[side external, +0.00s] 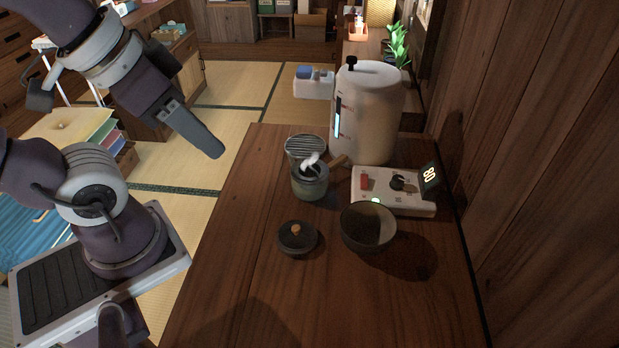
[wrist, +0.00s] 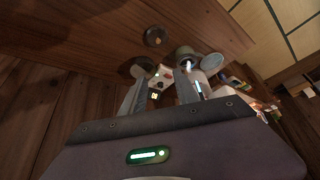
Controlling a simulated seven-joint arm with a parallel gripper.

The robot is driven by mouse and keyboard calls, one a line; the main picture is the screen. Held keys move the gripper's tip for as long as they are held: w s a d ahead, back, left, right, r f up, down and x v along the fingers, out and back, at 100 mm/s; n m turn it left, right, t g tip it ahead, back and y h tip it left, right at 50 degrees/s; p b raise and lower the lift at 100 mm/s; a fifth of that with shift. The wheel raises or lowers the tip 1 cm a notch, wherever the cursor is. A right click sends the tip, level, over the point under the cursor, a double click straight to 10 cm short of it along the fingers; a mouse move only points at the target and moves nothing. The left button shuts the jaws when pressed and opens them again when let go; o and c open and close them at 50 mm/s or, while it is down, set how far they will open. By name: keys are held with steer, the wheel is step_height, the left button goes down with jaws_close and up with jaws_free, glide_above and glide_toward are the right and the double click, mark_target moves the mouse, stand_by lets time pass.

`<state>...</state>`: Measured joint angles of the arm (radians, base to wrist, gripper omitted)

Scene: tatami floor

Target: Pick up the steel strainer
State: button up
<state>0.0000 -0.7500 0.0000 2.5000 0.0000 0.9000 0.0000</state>
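A round, grey, slatted steel piece (side external: 306,147), which looks like the strainer, is near the far left of the wooden table, behind a small dark pot (side external: 310,185). In the wrist view it seems to be the grey disc (wrist: 212,63) beside the pot (wrist: 185,52). Whether it rests on something is unclear. A short wooden handle (side external: 340,161) shows beside the pot; what it belongs to is hidden. My gripper (side external: 214,150) is up and left of the table, apart from everything. In the wrist view my gripper (wrist: 164,74) has its fingers spread, with nothing held.
A tall white tank (side external: 367,115) stands behind the pot, and a white control box (side external: 393,190) with a lit display is to the right. The table's near part (side external: 330,310) is clear.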

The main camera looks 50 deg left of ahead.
steer(key=c, duration=0.4)
steer(key=shift+c, duration=0.2)
steer(key=m+g+h, duration=0.3)
steer(key=m+h, duration=0.6)
steer(key=m, duration=2.5)
glide_above(308, 165)
steer(key=s, duration=0.5)
step_height(308, 165, down, 14)
steer(key=w+a+f+n+t+h, duration=0.2)
steer(key=a+f+n+t, duration=0.1)
steer(key=a+f+n, duration=0.55)
steer(key=d+f, duration=0.1)
steer(key=d, duration=0.1)
steer(key=w+d+f+n, duration=0.1)
steer(key=d, duration=0.1)
steer(key=w+d+f+n, duration=0.1)
steer(key=d+f, duration=0.1)
steer(key=d, duration=0.1)
steer(key=shift+w+d, duration=0.1)
steer(key=shift+w, duration=0.05)
